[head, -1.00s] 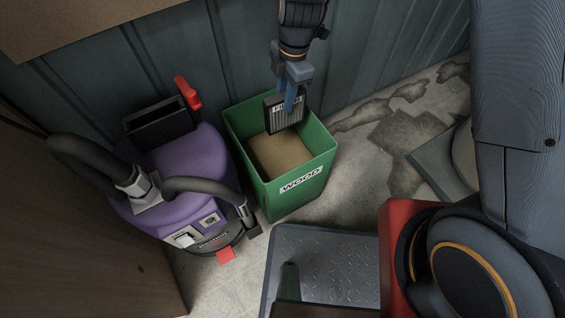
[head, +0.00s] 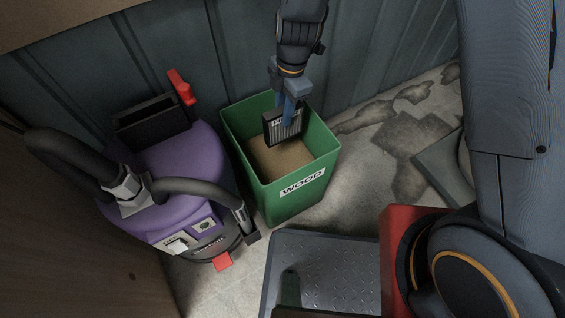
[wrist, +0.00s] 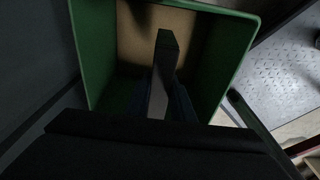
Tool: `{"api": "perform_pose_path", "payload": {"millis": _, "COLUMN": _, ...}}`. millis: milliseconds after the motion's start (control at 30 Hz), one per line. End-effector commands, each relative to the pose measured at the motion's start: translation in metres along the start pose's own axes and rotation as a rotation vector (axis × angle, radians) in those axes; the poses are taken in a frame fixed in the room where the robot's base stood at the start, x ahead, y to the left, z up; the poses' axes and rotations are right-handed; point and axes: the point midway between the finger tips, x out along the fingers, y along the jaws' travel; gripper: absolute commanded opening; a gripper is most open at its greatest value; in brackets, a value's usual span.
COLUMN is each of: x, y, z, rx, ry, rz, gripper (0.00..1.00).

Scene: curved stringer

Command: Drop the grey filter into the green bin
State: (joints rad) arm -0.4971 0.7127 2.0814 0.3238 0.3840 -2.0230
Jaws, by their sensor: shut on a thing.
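The fingertips are partly hidden by the filter.
A purple vacuum (head: 185,180) with a dark hose stands close on the bin's left. A corrugated wall (head: 370,60) is right behind the bin. A grey metal plate (head: 330,268) lies in front.

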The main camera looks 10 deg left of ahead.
Motion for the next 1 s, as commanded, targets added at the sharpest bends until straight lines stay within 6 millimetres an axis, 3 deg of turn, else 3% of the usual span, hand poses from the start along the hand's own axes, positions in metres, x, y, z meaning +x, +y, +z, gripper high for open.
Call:
{"api": "perform_pose_path", "payload": {"millis": 67, "x": -0.001, "y": 0.0, "z": 0.0, "rx": 0.0, "ry": 0.0, "rz": 0.0, "gripper": 0.0}}
{"api": "perform_pose_path", "payload": {"millis": 100, "x": -0.001, "y": 0.0, "z": 0.0, "rx": 0.0, "ry": 0.0, "rz": 0.0, "gripper": 0.25}}
{"api": "perform_pose_path", "payload": {"millis": 200, "x": -0.001, "y": 0.0, "z": 0.0, "rx": 0.0, "ry": 0.0, "rz": 0.0, "gripper": 0.42}}
{"api": "perform_pose_path", "payload": {"millis": 233, "x": -0.001, "y": 0.0, "z": 0.0, "rx": 0.0, "ry": 0.0, "rz": 0.0, "gripper": 0.43}}
{"api": "perform_pose_path", "payload": {"millis": 567, "x": -0.005, "y": 0.0, "z": 0.0, "rx": 0.0, "ry": 0.0, "rz": 0.001, "gripper": 0.43}}
{"api": "perform_pose_path", "payload": {"millis": 1000, "x": -0.068, "y": 0.0, "z": 0.0, "rx": 0.0, "ry": 0.0, "rz": 0.002, "gripper": 0.43}}
